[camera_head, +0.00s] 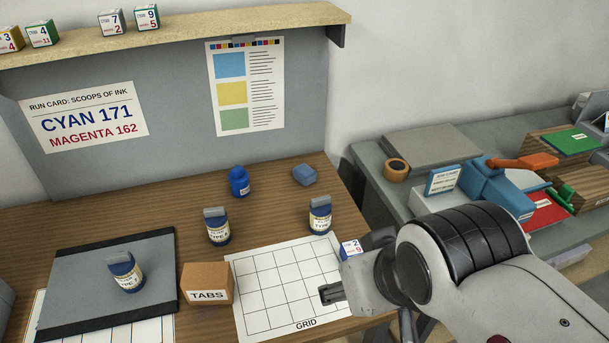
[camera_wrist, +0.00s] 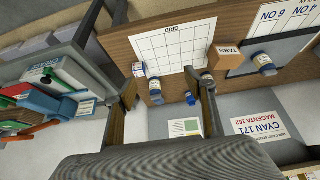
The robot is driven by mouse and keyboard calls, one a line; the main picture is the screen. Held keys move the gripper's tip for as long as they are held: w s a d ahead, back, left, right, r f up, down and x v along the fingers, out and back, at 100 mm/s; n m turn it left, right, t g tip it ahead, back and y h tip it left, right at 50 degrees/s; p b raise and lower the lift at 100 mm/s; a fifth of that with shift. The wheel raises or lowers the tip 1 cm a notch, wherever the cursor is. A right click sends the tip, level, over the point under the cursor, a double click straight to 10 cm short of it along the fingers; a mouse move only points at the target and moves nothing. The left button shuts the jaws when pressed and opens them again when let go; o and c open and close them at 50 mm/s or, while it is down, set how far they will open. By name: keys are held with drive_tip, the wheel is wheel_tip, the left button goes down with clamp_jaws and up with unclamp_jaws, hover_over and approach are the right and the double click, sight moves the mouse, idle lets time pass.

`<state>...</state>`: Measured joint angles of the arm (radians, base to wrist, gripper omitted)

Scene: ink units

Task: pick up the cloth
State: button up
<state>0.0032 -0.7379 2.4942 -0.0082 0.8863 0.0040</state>
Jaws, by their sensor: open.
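A small blue-grey folded bundle (camera_head: 304,174), which looks like the cloth, lies on the wooden table (camera_head: 275,190) near the back right, under the shelf panel. I cannot make it out for sure in the wrist view. My gripper (camera_head: 334,293) is above the right part of the grid sheet, nearer the camera than the bundle and well apart from it. In the wrist view my gripper (camera_wrist: 162,88) shows its two fingers spread wide, with nothing held between them.
A blue bottle (camera_head: 239,182) stands left of the bundle. Labelled jars (camera_head: 320,214) and (camera_head: 217,226) stand in front, and another jar (camera_head: 126,272) is on the grey mat (camera_head: 75,270). A TABS box (camera_head: 207,283) and number cube (camera_head: 350,249) flank the grid sheet (camera_head: 270,275).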

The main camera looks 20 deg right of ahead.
drive_tip(key=w+d+n+t+h, duration=0.15)
drive_tip(key=w+d, duration=0.45)
drive_tip(key=w, duration=1.1)
drive_tip(key=w+d+m+t+h, duration=0.1)
drive_tip(key=w+d+t, duration=0.35)
drive_tip(key=w, duration=1.25)
drive_tip(key=w+d+f+n+y, duration=0.3)
drive_tip(key=w+f, duration=0.5)
drive_tip(key=w, duration=0.2)
drive_tip(key=y, duration=0.4)
approach(305, 170)
drive_tip(key=shift+w+f+n+t, duration=0.15)
drive_tip(key=shift+w+f+n, duration=0.1)
drive_tip(key=shift+w, duration=0.2)
drive_tip(key=shift+w+f+n+t, duration=0.15)
drive_tip(key=shift+w+f+n, duration=0.05)
drive_tip(key=shift+w, duration=0.3)
drive_tip(key=shift+a+f+y, duration=0.2)
drive_tip(key=shift+f+y, duration=0.35)
drive_tip(key=shift+f, duration=0.1)
drive_tip(key=shift+x, duration=1.25)
drive_tip(key=shift+r+x, duration=0.1)
drive_tip(key=shift+x, duration=1.2)
drive_tip(key=shift+r+x, duration=0.15)
drive_tip(key=shift+x, duration=1.2)
